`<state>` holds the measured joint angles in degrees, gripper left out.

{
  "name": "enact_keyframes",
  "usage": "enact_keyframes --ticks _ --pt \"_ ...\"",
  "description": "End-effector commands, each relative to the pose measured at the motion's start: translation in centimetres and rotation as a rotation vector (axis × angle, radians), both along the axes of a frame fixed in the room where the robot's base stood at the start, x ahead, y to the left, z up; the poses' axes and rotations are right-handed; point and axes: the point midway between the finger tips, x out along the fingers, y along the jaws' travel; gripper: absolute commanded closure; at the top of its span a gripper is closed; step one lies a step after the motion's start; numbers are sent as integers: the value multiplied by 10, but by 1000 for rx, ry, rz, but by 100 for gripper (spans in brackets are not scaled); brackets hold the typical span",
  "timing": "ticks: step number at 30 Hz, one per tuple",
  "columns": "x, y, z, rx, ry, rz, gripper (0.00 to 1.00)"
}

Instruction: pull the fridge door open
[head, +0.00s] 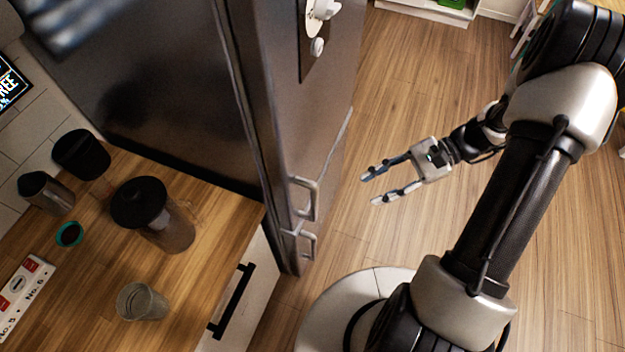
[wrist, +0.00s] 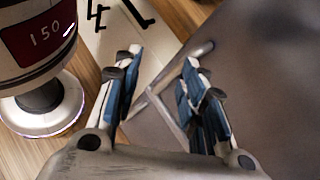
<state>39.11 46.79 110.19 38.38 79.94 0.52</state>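The tall dark steel fridge (head: 330,90) stands left of my gripper in the head view. Its front carries two pale metal handles, an upper one (head: 306,198) and a lower one (head: 308,244), one on each side of the door seam. The doors look shut. My gripper (head: 371,188) is open and empty, its fingers pointing left toward the upper handle with a gap between. In the wrist view a metal handle (wrist: 196,51) shows beyond and between the open fingers (wrist: 164,60), against the grey fridge front (wrist: 270,80). I see no contact.
A wooden counter (head: 215,215) left of the fridge holds a dark-lidded jar (head: 150,210) and a clear glass (head: 142,302). A white drawer with a black handle (head: 232,300) is below it. The wooden floor (head: 410,90) in front of the fridge is clear.

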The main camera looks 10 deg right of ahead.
Motion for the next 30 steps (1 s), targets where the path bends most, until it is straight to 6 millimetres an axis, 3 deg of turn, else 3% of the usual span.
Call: enact_keyframes --ticks 1,6,12,20,23,30 --pt "0 -6 -19 63 41 -61 62" --pt "0 -19 -72 265 134 -262 62" --pt "-6 -26 -119 443 199 -442 62" --pt "-7 -23 -137 511 218 -510 62" --pt "-3 -12 -136 510 219 -507 62" --pt "11 35 -137 508 222 -504 62"
